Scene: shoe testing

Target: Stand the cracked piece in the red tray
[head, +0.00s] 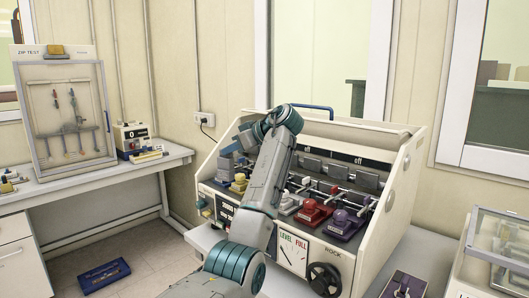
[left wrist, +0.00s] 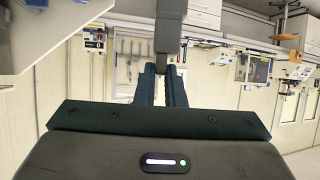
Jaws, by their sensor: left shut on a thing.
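My left gripper (left wrist: 165,72) is shut on a dark grey piece (left wrist: 168,32) in the left wrist view. The piece sticks out beyond the fingertips as a narrow upright bar. I cannot make out a crack on it. In the head view my left arm reaches up in front of the cream flexing machine, with its wrist near the machine's upper left. The fingertips and the held piece are not clear there. I cannot make out a red tray in either view. My right gripper is not in view.
The cream machine (head: 378,205) holds several shoes, including a red one (head: 313,211) and a purple one (head: 343,224), under grey clamps. The zip test cabinet (head: 64,115) stands on the left bench (head: 90,176).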

